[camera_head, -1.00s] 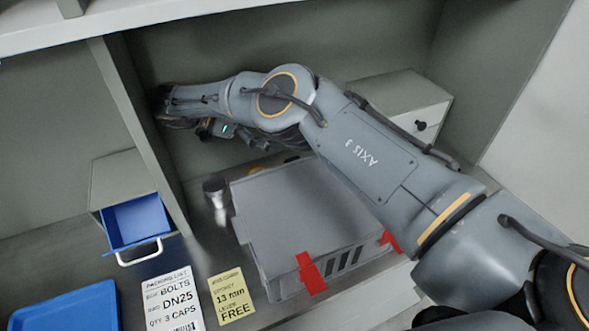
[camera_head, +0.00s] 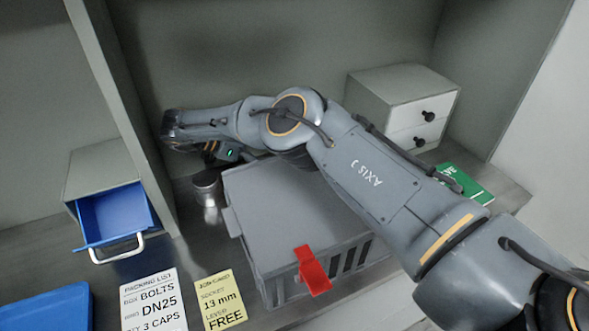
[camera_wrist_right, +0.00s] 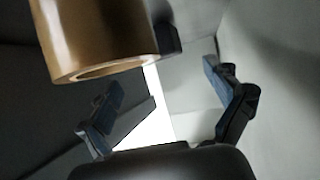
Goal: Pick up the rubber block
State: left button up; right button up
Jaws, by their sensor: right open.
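I cannot make out a rubber block for certain in either view. My right arm reaches across the head view from the right, over the grey box, and its gripper end is at the left, mostly hidden by the wrist. In the right wrist view my right gripper (camera_wrist_right: 163,92) is open, with nothing between its fingers. A brown-gold, hollow-ended cylinder (camera_wrist_right: 95,40) fills the upper left there, close to the camera. A dark piece (camera_wrist_right: 166,27) shows beside it; I cannot tell what it is. My left gripper is out of view.
A grey lidded box (camera_head: 285,215) with a red strap (camera_head: 312,270) stands under my arm. A metal cylinder (camera_head: 208,188) stands left of it. An open blue drawer (camera_head: 115,215), a shelf divider (camera_head: 125,110), a blue tray (camera_head: 50,308) and a white drawer unit (camera_head: 405,95) stand around.

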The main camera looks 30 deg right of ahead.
jog(key=x, duration=0.6)
jog(key=shift+w+f, duration=0.1)
jog(key=shift+f, duration=0.2)
jog(key=c, duration=1.3)
